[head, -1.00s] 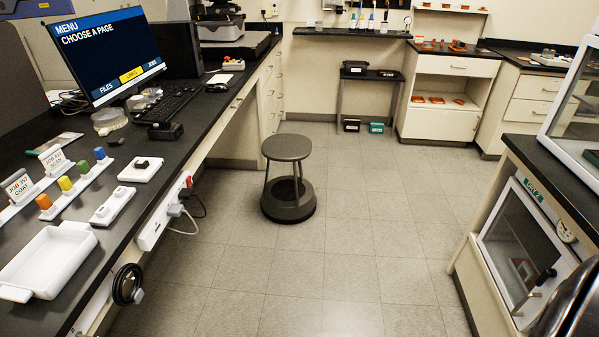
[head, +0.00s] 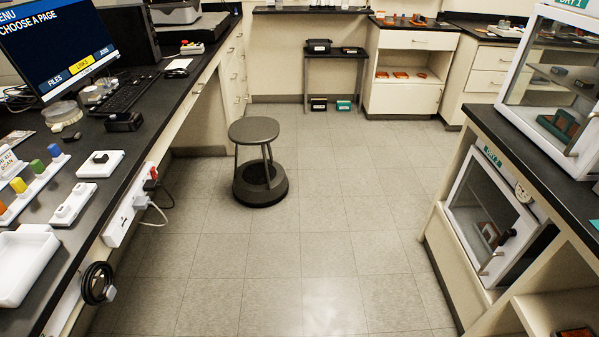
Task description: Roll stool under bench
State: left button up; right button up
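The grey stool (head: 254,131) stands upright on the tiled floor, with a round seat, thin legs and a wide dark round base (head: 260,187). It is in the aisle just right of the long dark-topped bench (head: 176,98) on the left. An open knee space shows under that bench, left of the stool. The stool is apart from the bench front. Neither of my grippers is in the head view.
A power strip (head: 128,212) with plugs and a coiled black cable (head: 97,283) hang on the bench's front edge. A cabinet with a glass-fronted box (head: 558,85) stands at the right. The floor (head: 330,220) between is clear.

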aim_at(257, 182)
jog(key=i+l+z, duration=0.3)
jog(key=i, duration=0.3)
jog(key=i+z, duration=0.3)
jog(key=i, duration=0.25)
jog(key=i+l, duration=0.1)
jog(key=i, duration=1.35)
jog(key=j+u, duration=0.05)
